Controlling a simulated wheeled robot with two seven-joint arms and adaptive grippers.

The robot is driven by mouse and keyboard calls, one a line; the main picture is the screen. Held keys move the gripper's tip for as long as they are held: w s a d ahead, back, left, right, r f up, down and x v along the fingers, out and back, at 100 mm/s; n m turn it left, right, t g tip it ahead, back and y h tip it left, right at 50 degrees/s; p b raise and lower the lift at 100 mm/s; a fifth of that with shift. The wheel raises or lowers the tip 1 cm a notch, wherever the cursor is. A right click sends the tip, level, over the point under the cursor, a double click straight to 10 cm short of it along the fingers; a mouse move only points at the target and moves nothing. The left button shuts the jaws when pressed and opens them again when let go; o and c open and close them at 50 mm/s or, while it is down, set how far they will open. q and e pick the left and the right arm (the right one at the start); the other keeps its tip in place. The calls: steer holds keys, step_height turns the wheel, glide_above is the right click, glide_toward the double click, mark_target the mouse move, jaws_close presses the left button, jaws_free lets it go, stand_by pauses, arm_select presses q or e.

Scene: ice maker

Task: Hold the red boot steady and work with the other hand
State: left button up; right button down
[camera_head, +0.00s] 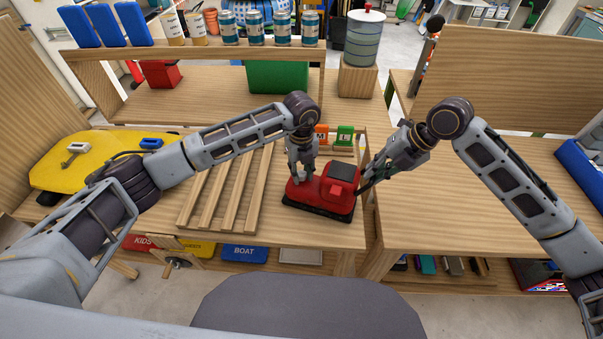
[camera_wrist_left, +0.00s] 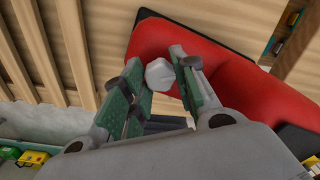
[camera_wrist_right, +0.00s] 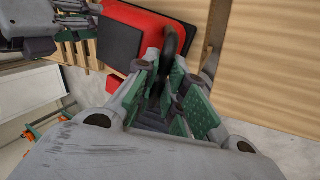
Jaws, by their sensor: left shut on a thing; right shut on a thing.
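The red boot (camera_head: 325,195) has a dark sole and a dark square top. It lies on the wooden bench and also shows in the left wrist view (camera_wrist_left: 235,75) and the right wrist view (camera_wrist_right: 155,22). My left gripper (camera_head: 300,175) is over the boot's left end, shut on a pale faceted lump (camera_wrist_left: 159,74). I cannot tell whether the lump is part of the boot. My right gripper (camera_head: 366,184) is at the boot's right end, shut on a dark curved piece (camera_wrist_right: 171,55). Whether that piece is attached to the boot is unclear.
A wooden slatted rack (camera_head: 213,200) lies left of the boot. A yellow board (camera_head: 63,170) is at the far left. A gap separates this bench from the right bench (camera_head: 440,215), which has free room.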

arm_select(q)
steer(key=shift+n, duration=0.3)
steer(key=shift+a+n, duration=0.1)
steer(key=shift+n, duration=1.3)
steer(key=shift+n, duration=1.7)
steer(key=shift+n, duration=1.7)
